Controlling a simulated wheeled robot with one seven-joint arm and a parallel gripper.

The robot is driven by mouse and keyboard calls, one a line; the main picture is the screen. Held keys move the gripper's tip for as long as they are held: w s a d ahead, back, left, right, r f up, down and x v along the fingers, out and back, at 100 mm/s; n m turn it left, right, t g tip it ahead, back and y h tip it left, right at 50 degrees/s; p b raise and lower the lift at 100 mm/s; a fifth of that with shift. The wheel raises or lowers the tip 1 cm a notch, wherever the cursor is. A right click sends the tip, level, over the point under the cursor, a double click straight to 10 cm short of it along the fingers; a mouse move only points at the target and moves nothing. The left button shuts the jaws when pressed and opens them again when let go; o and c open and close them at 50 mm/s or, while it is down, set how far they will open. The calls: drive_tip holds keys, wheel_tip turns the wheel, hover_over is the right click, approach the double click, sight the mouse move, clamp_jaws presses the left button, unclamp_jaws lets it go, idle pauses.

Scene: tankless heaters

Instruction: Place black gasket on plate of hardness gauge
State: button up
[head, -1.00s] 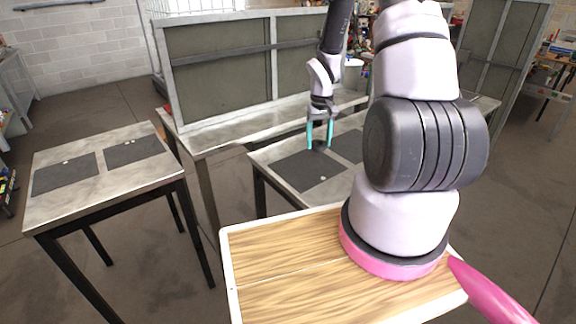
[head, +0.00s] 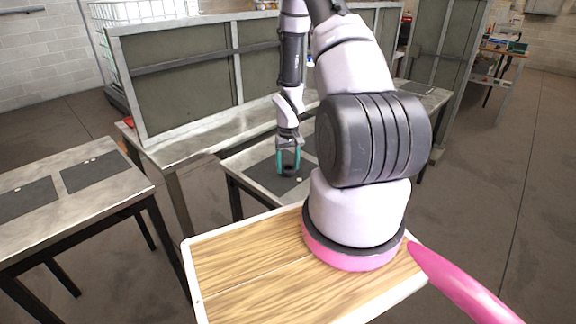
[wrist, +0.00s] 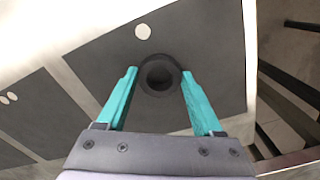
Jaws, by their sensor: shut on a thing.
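My gripper (head: 289,161) has teal fingers shut on a black ring-shaped gasket (wrist: 159,74). In the wrist view my gripper (wrist: 159,80) has one finger on each side of the ring, and its central hole shows. The gasket also shows as a dark ring (head: 287,171) at the fingertips in the head view. It is over a dark grey mat (wrist: 215,60) on a metal table; whether it touches the mat cannot be told. A small whitish disc (wrist: 143,31) lies on the mat close to the gasket. I cannot make out a hardness gauge or its plate.
Another metal table (head: 90,205) with dark mats and small pale discs stands at the left. A long bench (head: 190,145) with tall grey-green panels (head: 180,75) runs behind. My wooden-topped base fills the lower middle of the head view. Floor at the right is open.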

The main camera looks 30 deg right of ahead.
drive_tip(key=o, duration=1.3)
drive_tip(key=shift+f, duration=0.1)
drive_tip(key=shift+o, duration=0.2)
wheel_tip(320, 180, up, 13)
wheel_tip(320, 180, up, 12)
drive_tip(key=t, duration=0.2)
hover_over(288, 168)
drive_tip(key=a, duration=0.2)
drive_tip(key=s+a+r+m+t, duration=0.1)
drive_tip(key=s+a+r, duration=0.3)
drive_tip(key=r, duration=0.5)
drive_tip(key=s+a+r+m+t, duration=0.1)
drive_tip(key=s+a+r, duration=0.3)
drive_tip(key=s+r, duration=0.4)
wheel_tip(288, 168, up, 2)
drive_tip(key=shift+r+t+y, duration=0.2)
drive_tip(key=shift+t+y, duration=0.1)
drive_tip(key=shift+t, duration=0.4)
drive_tip(key=shift+o, duration=0.2)
drive_tip(key=s+a+r+t+y, duration=0.1)
drive_tip(key=s+a+r, duration=0.2)
drive_tip(key=s, duration=0.4)
drive_tip(key=shift+s+a+r+m+t, duration=0.15)
drive_tip(key=shift+s+r+m+t, duration=0.2)
drive_tip(key=shift+r, duration=0.45)
